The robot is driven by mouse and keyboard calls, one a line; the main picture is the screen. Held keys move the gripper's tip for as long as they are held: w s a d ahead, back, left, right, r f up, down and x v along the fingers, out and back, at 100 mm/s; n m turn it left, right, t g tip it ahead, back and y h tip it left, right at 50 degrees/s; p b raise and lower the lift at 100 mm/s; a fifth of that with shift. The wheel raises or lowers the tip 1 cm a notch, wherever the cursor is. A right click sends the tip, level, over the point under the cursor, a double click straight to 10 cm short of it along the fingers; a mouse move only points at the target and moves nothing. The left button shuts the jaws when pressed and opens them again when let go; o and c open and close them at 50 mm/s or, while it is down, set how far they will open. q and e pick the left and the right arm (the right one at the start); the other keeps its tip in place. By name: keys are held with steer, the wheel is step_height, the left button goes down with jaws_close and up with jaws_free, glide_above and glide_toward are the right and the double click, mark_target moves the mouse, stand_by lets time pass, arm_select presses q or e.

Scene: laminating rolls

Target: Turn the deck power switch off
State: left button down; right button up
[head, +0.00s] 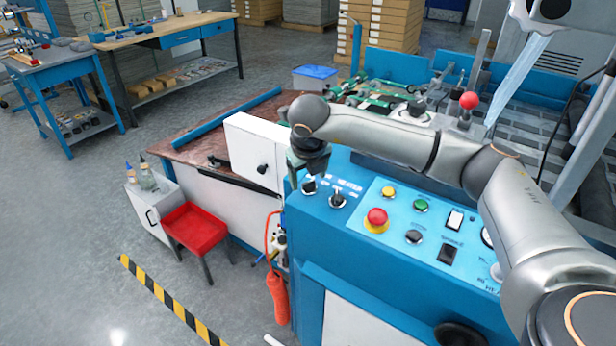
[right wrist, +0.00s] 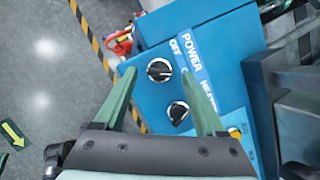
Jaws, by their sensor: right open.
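The deck power switch is a black rotary knob (right wrist: 159,70) on the blue control panel (right wrist: 215,45), beside the printed words POWER and OFF. Its pale pointer mark shows, but I cannot tell for certain which setting it points at. The power knob also shows in the head view (head: 309,187), just below my right gripper (head: 307,172). In the right wrist view my right gripper (right wrist: 157,76) is open, with its fingers on either side of the power knob in the picture. I cannot tell whether they touch it. My left gripper is out of view.
A second black knob, the heater knob (head: 338,198), sits close beside the power knob. A red emergency button (head: 376,217), a yellow button (head: 388,192) and a green button (head: 421,205) are farther right. A white cabinet box (head: 253,152) stands left of the panel.

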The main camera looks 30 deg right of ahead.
steer(key=shift+w+d+f, duration=0.15)
steer(key=shift+w+f, duration=0.05)
steer(key=shift+f, duration=0.4)
jaws_close()
